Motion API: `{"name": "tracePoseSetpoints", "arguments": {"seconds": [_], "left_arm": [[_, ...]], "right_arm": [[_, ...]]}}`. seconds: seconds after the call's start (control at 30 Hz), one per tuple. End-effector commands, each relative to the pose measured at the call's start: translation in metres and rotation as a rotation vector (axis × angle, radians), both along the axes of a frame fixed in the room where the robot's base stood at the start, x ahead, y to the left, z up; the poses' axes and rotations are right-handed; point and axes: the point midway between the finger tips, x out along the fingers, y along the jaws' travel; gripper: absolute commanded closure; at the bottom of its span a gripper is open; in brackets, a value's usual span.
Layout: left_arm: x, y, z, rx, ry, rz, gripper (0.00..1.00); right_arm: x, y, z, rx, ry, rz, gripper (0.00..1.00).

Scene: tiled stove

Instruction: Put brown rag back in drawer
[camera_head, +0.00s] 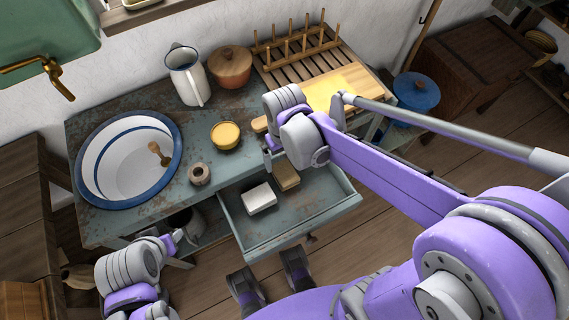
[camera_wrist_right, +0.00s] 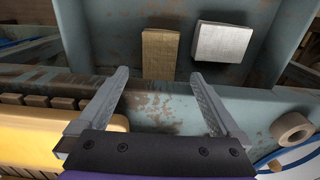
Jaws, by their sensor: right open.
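The brown rag (camera_head: 285,176) is a flat tan-brown rectangle lying inside the open drawer (camera_head: 345,202), near its back by the counter edge. It also shows in the right wrist view (camera_wrist_right: 160,53). My right gripper (camera_head: 268,157) is open and empty above the counter's front edge, its fingers pointing toward the drawer in the right wrist view (camera_wrist_right: 160,76). The rag lies beyond and between the fingertips there, apart from them. My left gripper (camera_head: 177,240) is low at the left, in front of the counter; its jaws are too small to read.
A white folded block (camera_head: 260,197) lies beside the rag in the drawer. A cutting board (camera_head: 325,90), yellow bowl (camera_head: 225,134), small ring-shaped roll (camera_head: 199,174), white jug (camera_head: 187,75) and blue-rimmed basin (camera_head: 90,185) stand on the counter. The drawer's front part is clear.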

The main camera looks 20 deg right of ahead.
Motion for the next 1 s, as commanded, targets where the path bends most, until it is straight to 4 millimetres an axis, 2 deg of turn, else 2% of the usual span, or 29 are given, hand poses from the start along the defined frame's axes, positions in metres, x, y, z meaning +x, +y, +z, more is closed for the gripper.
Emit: {"name": "tracePoseSetpoints", "arguments": {"seconds": [0.03,0.1,0.27,0.4,0.7,0.83,1.0], "left_arm": [[0.0,0.0,0.003,0.0,-0.001,0.0,0.5],[0.0,0.0,0.005,0.0,-0.002,0.0,0.5],[0.001,0.0,0.007,0.0,-0.002,0.0,0.5],[0.001,0.0,0.007,0.0,-0.002,0.0,0.5],[0.001,0.0,0.007,0.0,-0.002,0.0,0.5],[0.001,0.0,0.007,0.0,-0.002,0.0,0.5],[0.001,0.0,0.007,0.0,-0.002,0.0,0.5]], "right_arm": [[0.0,0.0,0.011,0.0,0.0,0.0,0.0],[0.0,0.0,0.021,0.0,0.0,0.0,0.0],[-0.001,0.0,0.035,0.0,-0.002,0.0,0.0],[-0.014,-0.004,0.041,0.003,-0.052,-0.01,0.0],[-0.073,-0.018,0.04,0.013,-0.311,-0.057,0.0],[-0.088,-0.022,0.034,0.016,-0.392,-0.071,0.0],[-0.094,-0.023,0.031,0.017,-0.433,-0.078,0.0]]}}
